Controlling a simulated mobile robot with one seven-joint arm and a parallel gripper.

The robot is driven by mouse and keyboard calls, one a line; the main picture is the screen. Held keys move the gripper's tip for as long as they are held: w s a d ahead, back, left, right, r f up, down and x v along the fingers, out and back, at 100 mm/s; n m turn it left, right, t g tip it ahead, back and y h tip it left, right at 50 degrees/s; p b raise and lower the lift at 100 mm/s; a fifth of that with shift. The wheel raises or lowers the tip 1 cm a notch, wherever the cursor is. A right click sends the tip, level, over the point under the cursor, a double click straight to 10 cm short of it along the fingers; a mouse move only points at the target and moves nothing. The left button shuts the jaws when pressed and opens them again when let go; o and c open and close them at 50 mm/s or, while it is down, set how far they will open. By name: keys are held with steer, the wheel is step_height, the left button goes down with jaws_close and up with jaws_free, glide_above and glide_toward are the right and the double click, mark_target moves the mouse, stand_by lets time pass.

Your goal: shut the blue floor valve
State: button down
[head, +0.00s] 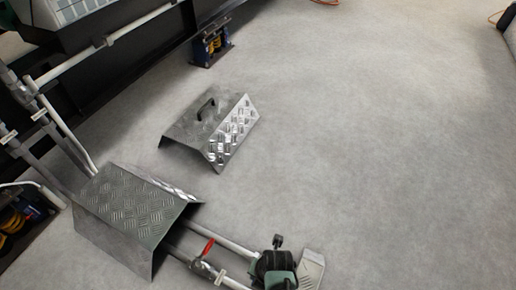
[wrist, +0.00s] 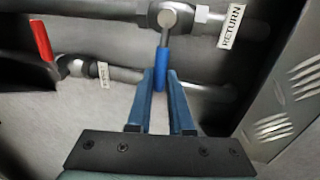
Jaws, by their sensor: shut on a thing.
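In the wrist view the blue-gripped lever (wrist: 161,66) hangs down from its valve hub (wrist: 167,18) on the upper pipe. The lever stands about square to that pipe in the picture. My gripper (wrist: 160,76) has its two fingers on either side of the blue grip and is shut on it. The lower part of the grip lies between the fingers. In the head view my green and black wrist (head: 275,265) is low over the pipes; the fingertips and the blue lever are hidden there.
A red lever (wrist: 42,40) sits on the lower pipe; it also shows in the head view (head: 208,247). A RETURN tag (wrist: 231,27) marks the upper pipe. A tread-plate cover (head: 135,207) bridges the pipes; another handled cover (head: 212,130) lies on open floor.

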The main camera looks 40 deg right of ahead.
steer(key=c, duration=0.8)
jaws_free()
steer(key=r+p, duration=0.3)
steer(key=r, duration=0.1)
steer(key=s+r+p, duration=0.1)
steer(key=r+p, duration=0.2)
steer(key=r, duration=0.1)
steer(key=s+d+r+p, duration=0.1)
steer(key=r+p, duration=0.2)
steer(key=r, duration=0.1)
steer(key=shift+s+d+r, duration=0.1)
steer(key=shift+s+r, duration=0.05)
steer(key=shift+r, duration=0.15)
